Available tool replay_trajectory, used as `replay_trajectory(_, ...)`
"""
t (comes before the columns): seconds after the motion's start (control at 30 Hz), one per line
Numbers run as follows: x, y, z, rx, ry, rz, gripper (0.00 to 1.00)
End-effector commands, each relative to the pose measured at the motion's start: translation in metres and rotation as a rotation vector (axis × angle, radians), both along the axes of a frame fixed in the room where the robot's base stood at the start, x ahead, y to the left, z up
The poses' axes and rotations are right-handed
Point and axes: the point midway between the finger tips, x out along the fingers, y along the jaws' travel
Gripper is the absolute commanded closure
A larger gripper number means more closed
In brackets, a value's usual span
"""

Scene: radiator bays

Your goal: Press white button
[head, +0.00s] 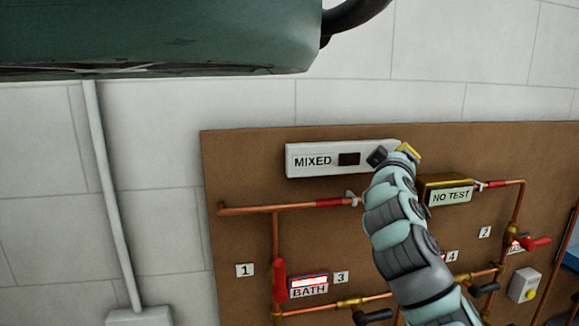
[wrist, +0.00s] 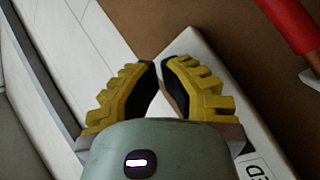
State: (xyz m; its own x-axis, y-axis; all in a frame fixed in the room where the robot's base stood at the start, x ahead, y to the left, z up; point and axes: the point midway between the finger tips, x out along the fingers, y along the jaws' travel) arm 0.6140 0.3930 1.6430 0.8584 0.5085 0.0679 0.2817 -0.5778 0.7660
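A white box labelled MIXED (head: 322,161) with a small dark window is fixed near the top of the brown board. My gripper (head: 392,154) is in front of its right end and hides that part. In the wrist view the box (wrist: 262,150) lies behind the fingers, with part of its lettering at the lower right. My gripper (wrist: 160,64) has its yellow fingers with dark pads close together, with a narrow gap and nothing held between them. I cannot make out a white button on the visible part of the box, nor whether the fingertips touch it.
The brown board (head: 240,300) carries copper pipes, red valve handles (head: 280,281), a NO TEST box (head: 449,194) and a small white box with a yellow button (head: 524,286). A green tank (head: 160,35) overhangs at the upper left. A white pipe (head: 106,190) runs down the wall.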

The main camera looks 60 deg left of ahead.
Motion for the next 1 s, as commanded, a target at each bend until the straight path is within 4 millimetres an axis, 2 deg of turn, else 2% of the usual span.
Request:
replay_trajectory(0.17,-0.003,-0.01,0.0,0.0,-0.001,-0.004,1.0)
replay_trajectory(0.57,-0.003,-0.015,0.001,0.0,-0.001,-0.006,1.0)
replay_trajectory(1.0,-0.018,-0.052,0.001,0.0,-0.001,-0.006,1.0)
